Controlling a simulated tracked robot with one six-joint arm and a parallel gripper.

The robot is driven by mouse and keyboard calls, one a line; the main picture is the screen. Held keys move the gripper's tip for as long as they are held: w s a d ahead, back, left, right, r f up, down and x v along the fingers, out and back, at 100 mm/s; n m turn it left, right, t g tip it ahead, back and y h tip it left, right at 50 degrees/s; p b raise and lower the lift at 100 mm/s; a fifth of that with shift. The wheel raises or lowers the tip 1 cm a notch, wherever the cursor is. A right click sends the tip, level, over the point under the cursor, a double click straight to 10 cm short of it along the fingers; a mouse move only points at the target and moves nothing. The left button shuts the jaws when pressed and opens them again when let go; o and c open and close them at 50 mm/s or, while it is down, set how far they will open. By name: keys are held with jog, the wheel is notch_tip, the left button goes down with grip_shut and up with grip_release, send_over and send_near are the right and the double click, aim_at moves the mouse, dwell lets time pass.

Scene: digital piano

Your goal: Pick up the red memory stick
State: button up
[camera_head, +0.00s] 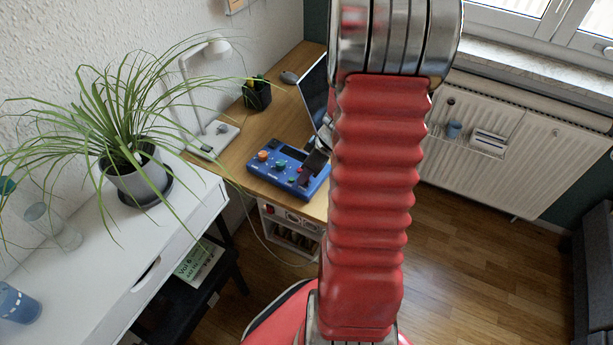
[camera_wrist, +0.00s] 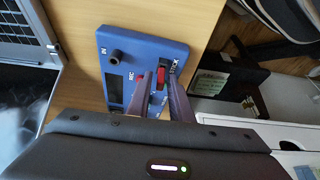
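The blue box (camera_wrist: 112,40) fills the upper middle of the wrist view. It also shows on the wooden desk in the head view (camera_head: 262,181). A small upright red piece (camera_wrist: 161,77), which looks like the red memory stick, is at the box's right part beside white lettering. My gripper (camera_wrist: 161,75) points at the box with its two fingers apart, one on each side of the red piece. I cannot tell whether either finger touches it. In the head view my red arm hides part of the box's right side.
The box carries a dark knob (camera_wrist: 115,57) and a small red button (camera_wrist: 139,75). A laptop (camera_head: 314,88) and a black pen cup (camera_head: 257,96) stand farther back on the desk (camera_head: 275,120). A white lamp (camera_head: 208,130) and a potted plant (camera_head: 137,178) are at left.

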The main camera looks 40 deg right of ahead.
grip_shut()
jog(key=shift+r, duration=0.1)
notch_tip(320, 180, up, 10)
jog(key=shift+f, duration=0.1)
dwell(0.7)
dwell(0.4)
